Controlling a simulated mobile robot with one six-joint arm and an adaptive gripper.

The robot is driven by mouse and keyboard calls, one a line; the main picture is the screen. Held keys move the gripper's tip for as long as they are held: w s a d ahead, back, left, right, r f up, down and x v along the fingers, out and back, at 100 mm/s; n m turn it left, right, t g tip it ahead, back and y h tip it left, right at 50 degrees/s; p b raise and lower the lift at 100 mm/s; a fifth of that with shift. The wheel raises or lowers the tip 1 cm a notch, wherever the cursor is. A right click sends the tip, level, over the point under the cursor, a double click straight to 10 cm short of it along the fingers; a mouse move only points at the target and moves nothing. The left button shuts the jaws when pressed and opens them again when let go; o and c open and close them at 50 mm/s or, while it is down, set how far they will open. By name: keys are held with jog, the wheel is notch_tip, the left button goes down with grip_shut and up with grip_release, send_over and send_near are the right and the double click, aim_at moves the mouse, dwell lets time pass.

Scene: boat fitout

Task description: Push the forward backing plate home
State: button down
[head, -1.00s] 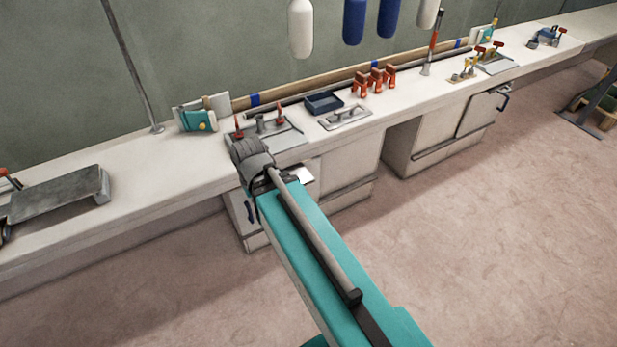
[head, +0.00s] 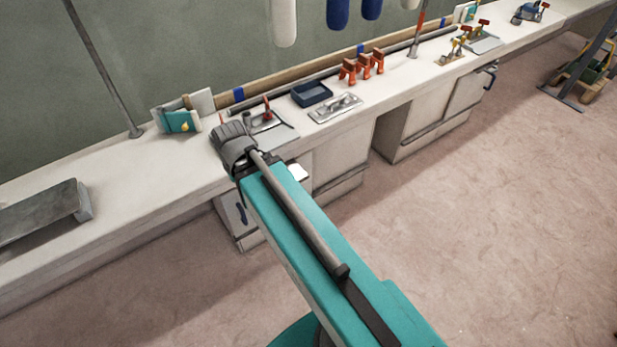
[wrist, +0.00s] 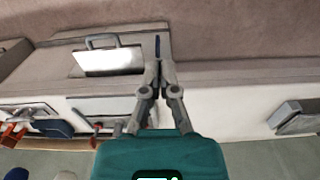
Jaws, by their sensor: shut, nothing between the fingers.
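My gripper shows in the wrist view (wrist: 158,66), with its two fingers together and nothing between them. In the head view my arm reaches to the bench front, and its wrist hides the fingers. A grey plate with red-handled clamps (head: 279,136) lies on the bench just beyond my wrist, partly covered by it. A similar plate with red handles (head: 483,42) lies far right. I cannot tell which one is the forward backing plate. In the wrist view a bright white panel (wrist: 108,63) with a grey handle is left of my fingers; I see no contact.
A metal plate with a cleat (head: 336,107), a blue tray (head: 311,94) and orange clamps (head: 363,67) stand along the bench (head: 120,170). A grey metal block (head: 45,215) lies at left. Cabinets (head: 335,150) are below.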

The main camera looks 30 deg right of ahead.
jog(key=shift+d, duration=0.15)
jog(key=shift+d+f, duration=0.1)
jog(key=w+d+f+m+t+y+b, duration=0.1)
jog(key=w+d+f+m+t+b, duration=0.1)
jog(key=d+f+m+b, duration=0.6)
jog(key=w+d+f+m+t+y+b, duration=0.1)
jog(key=w+d+f+m+t+b, duration=0.1)
jog(key=d+f+m+b, duration=0.65)
jog(key=s+d+f+m+t+h+b, duration=0.1)
jog(key=d+f+m+t+b, duration=0.1)
jog(key=d+m+b, duration=0.4)
jog(key=s+d+f+m+t+b, duration=0.1)
jog(key=d+f+m+t+b, duration=0.2)
jog(key=m, duration=1)
jog(key=d+f+b, duration=0.2)
jog(key=d+b, duration=0.2)
jog(key=d, duration=0.1)
jog(key=shift+d+h, duration=0.2)
jog(key=shift+h, duration=0.2)
jog(key=shift+f, duration=0.2)
